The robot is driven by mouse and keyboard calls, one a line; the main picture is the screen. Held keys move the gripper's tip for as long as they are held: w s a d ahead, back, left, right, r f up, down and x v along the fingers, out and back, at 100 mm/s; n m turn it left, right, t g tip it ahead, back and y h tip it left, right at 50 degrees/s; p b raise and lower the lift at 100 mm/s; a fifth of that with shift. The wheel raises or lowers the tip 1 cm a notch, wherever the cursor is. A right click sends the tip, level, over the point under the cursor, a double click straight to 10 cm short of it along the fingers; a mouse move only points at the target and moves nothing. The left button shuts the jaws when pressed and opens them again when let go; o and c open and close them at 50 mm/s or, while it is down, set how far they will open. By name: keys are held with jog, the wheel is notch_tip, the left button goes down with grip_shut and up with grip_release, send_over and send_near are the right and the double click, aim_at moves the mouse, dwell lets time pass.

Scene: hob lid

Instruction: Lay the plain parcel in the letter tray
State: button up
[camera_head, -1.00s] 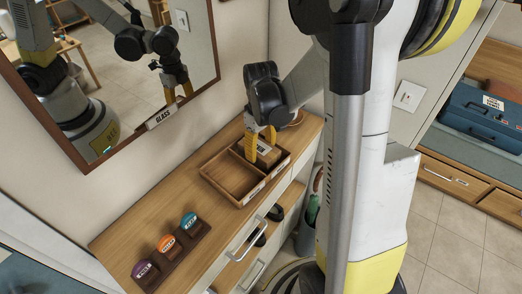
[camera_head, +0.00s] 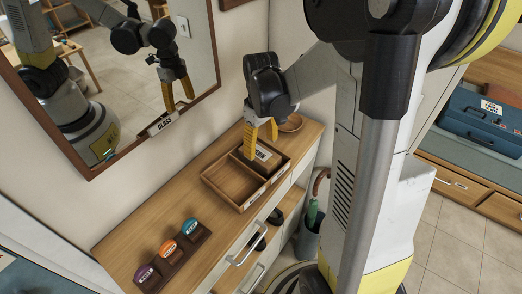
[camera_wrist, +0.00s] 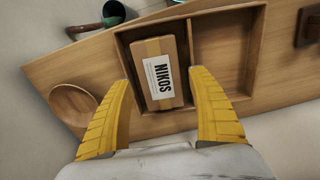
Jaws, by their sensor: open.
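The parcel (camera_wrist: 155,50) is a brown cardboard box with a tape strip and a white label that reads "NIKOS" in the wrist view. It lies in one compartment of the wooden two-compartment letter tray (camera_wrist: 257,55), the right-hand one in the head view. The parcel shows in the head view (camera_head: 264,153) too, partly hidden by a finger. The tray (camera_head: 225,203) stands on the cabinet top, its other compartment empty. My gripper (camera_head: 262,143) has yellow fingers and is open above the parcel. In the wrist view its fingers (camera_wrist: 160,85) are spread on either side of the parcel, apart from it.
A round wooden bowl (camera_head: 291,123) stands behind the tray. A dark holder with purple, orange and blue round pieces (camera_head: 168,248) is at the cabinet's near end. A mirror (camera_head: 125,80) hangs on the wall beside. A drawer (camera_head: 246,247) below is partly open.

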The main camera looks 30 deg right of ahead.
aim_at(261, 154)
notch_tip(261, 154, up, 8)
jog(key=f+p, duration=0.1)
jog(key=p, duration=0.1)
jog(key=s+a+r+m+t, duration=0.1)
jog(key=s+a+r+t, duration=0.2)
jog(key=s+a, duration=0.2)
jog(key=s+a+r+m+t, duration=0.1)
jog(key=s+a+r+t, duration=0.3)
jog(key=a, duration=0.4)
jog(key=shift+s+a+r+m, duration=0.15)
jog(key=shift+s+a+m, duration=0.25)
jog(key=shift+s, duration=0.15)
